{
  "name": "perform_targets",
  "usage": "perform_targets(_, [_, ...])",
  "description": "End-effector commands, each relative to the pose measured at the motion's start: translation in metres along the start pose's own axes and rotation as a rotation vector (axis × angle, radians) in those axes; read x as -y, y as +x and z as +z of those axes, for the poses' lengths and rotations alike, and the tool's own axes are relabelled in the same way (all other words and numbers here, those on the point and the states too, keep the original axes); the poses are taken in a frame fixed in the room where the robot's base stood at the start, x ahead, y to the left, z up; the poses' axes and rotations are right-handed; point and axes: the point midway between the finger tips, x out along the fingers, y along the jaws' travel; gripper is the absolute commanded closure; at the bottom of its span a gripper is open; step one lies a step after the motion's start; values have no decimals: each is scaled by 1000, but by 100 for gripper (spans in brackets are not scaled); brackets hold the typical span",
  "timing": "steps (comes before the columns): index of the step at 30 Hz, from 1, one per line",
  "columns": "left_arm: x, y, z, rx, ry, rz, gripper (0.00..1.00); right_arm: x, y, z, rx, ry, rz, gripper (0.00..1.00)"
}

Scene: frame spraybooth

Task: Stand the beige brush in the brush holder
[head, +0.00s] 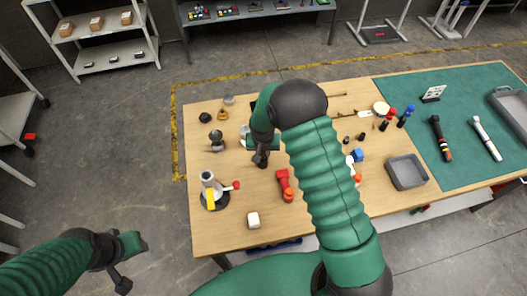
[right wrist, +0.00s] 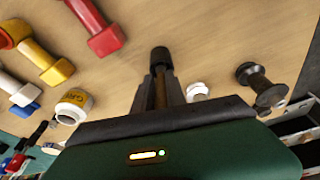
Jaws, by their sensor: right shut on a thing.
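My right gripper (head: 261,160) is low over the left-middle of the wooden table. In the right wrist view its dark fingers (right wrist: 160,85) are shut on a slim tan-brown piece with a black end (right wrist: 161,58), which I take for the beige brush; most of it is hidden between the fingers. A grey cup on a dark round base (head: 208,178), likely the brush holder, stands left of this gripper and apart from it. Yellow and red-tipped pieces show at it; whether they are inside is unclear. My left gripper (head: 124,266) is off the table at lower left, its opening unclear.
A grey tray (head: 406,172) and a green mat (head: 460,105) lie to the right. A dark spool-like piece (right wrist: 262,88) stands beside the fingers.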

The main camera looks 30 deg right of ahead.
Motion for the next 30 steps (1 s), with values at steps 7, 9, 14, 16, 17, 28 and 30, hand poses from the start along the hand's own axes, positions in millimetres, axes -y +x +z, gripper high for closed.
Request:
perform_targets(7, [0, 2, 0, 0, -1, 0, 64, -1, 3, -1, -3, 1, 1, 100])
perform_targets(9, [0, 2, 0, 0, -1, 0, 64, -1, 3, -1, -2, 1, 1, 100])
perform_targets(14, [0, 2, 0, 0, -1, 0, 64, -1, 2, 0, -2, 1, 0, 70])
perform_targets(16, [0, 2, 0, 0, -1, 0, 64, -1, 2, 0, -2, 1, 0, 61])
perform_targets(17, [0, 2, 0, 0, -1, 0, 64, -1, 2, 0, -2, 1, 1, 58])
perform_targets(28, [0, 4, 1, 0, -1, 0, 64, -1, -3, 0, -2, 1, 1, 58])
perform_targets(30, [0, 6, 2, 0, -1, 0, 64, 0, -13, -1, -4, 2, -1, 58])
